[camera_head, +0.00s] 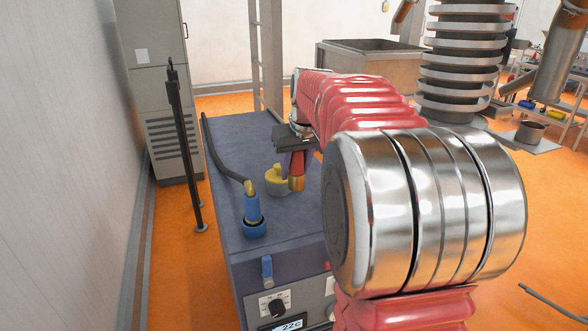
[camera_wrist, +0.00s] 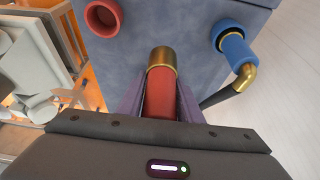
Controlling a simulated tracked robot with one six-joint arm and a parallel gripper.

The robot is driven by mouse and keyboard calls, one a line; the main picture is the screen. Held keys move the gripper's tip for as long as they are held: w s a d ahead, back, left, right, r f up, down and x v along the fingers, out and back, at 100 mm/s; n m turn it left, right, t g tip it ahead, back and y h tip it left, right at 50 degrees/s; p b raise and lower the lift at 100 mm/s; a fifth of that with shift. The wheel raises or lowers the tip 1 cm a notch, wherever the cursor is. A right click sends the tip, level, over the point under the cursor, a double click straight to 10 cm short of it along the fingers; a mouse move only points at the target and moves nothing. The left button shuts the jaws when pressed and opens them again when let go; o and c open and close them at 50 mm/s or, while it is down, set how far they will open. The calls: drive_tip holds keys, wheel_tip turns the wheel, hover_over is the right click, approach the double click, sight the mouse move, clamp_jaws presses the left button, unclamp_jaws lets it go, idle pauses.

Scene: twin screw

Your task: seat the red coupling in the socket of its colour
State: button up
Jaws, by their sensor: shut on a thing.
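The red coupling (camera_wrist: 160,95), with a brass end, is gripped between the purple fingers of my gripper (camera_wrist: 159,88). In the head view the gripper (camera_head: 291,160) holds the coupling (camera_head: 298,167) above the cabinet top, brass end down. The red socket (camera_wrist: 103,17) is an open ring at the upper left of the wrist view, apart from the coupling. I cannot make out this socket in the head view, where my arm covers the right part of the cabinet.
A blue coupling (camera_head: 252,208) with a dark hose stands in a blue socket (camera_head: 254,229) at the cabinet's front left. A yellow fitting (camera_head: 277,180) stands just left of the held coupling in the head view.

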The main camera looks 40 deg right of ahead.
drive_tip(key=s+d, duration=0.4)
drive_tip(key=d, duration=0.6)
drive_tip(key=shift+s+d+r, duration=0.2)
drive_tip(key=shift+s+d, duration=0.15)
drive_tip(key=shift+f, duration=0.15)
drive_tip(key=shift+f, duration=1.75)
drive_tip(key=shift+f, duration=1.95)
drive_tip(key=shift+f, duration=0.2)
